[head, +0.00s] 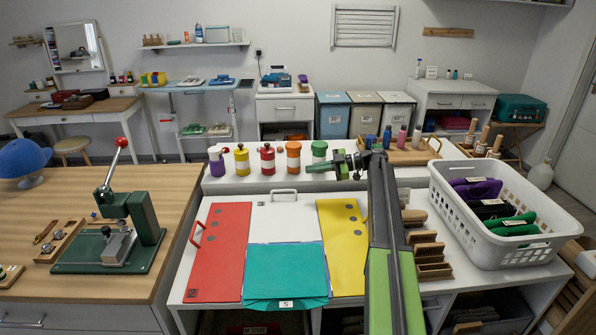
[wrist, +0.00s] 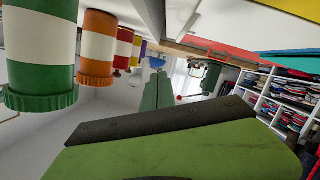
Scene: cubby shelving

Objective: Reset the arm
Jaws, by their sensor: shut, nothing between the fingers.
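My arm (head: 385,240) reaches forward over the right part of the white table, and its wrist bends to the left at the far end. My gripper (head: 312,168) is shut and empty. Its tip points left, close in front of the green bottle (head: 319,150); whether they touch I cannot tell. In the wrist view, which is turned over, the green bottle (wrist: 40,55) and the orange bottle (wrist: 97,48) stand near. A green part of mine with a dark edge fills the bottom of that view.
Red (head: 265,155), yellow (head: 242,157) and purple (head: 217,160) bottles share the back ledge. Coloured panels (head: 220,250) cover the table; a green press (head: 130,225) stands left.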

